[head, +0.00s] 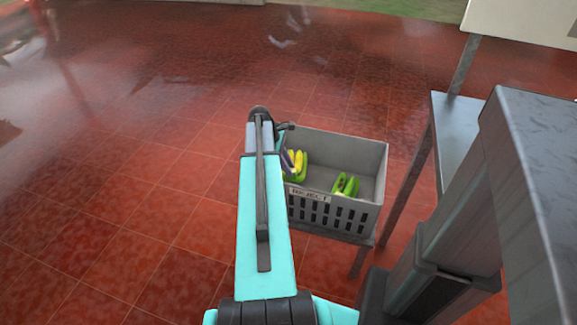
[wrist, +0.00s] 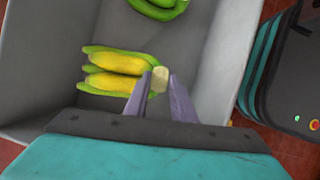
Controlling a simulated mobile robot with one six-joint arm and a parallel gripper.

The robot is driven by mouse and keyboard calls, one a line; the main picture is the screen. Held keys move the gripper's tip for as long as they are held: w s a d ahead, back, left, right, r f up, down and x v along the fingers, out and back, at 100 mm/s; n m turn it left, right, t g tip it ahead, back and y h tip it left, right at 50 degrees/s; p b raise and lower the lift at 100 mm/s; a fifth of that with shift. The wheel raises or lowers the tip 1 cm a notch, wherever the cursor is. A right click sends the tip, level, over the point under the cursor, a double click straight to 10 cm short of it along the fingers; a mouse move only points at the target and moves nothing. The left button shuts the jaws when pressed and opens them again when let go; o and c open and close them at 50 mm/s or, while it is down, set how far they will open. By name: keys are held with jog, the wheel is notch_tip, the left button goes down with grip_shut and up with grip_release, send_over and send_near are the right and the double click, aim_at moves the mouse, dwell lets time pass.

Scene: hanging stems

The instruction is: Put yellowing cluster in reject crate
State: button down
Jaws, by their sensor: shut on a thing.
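The yellowing cluster (wrist: 118,70) is a short hand of bananas, yellow in the middle with green edges and a pale cut stem. My gripper (wrist: 158,85) is shut on its stem in the wrist view. The cluster hangs over or in the grey reject crate (wrist: 55,62); I cannot tell whether it touches the crate floor. In the head view the cluster (head: 297,161) shows beside my gripper (head: 285,158), within the crate's left part. The crate (head: 335,215) carries a "REJECT" label on its front. My arm hides its left end.
A green cluster (head: 346,185) lies in the crate's right part; it also shows at the top of the wrist view (wrist: 158,8). The crate floor between the two clusters is bare. A grey metal table (head: 455,130) stands to the right of the crate.

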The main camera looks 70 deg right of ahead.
aim_at(288, 179)
jog(key=shift+f+b, duration=1.1)
jog(key=shift+f, duration=2.55)
jog(key=c, duration=1.4)
grip_release()
jog(key=shift+c, duration=0.2)
jog(key=shift+f, duration=0.1)
jog(key=p+v, duration=0.2)
jog(key=v, duration=1.2)
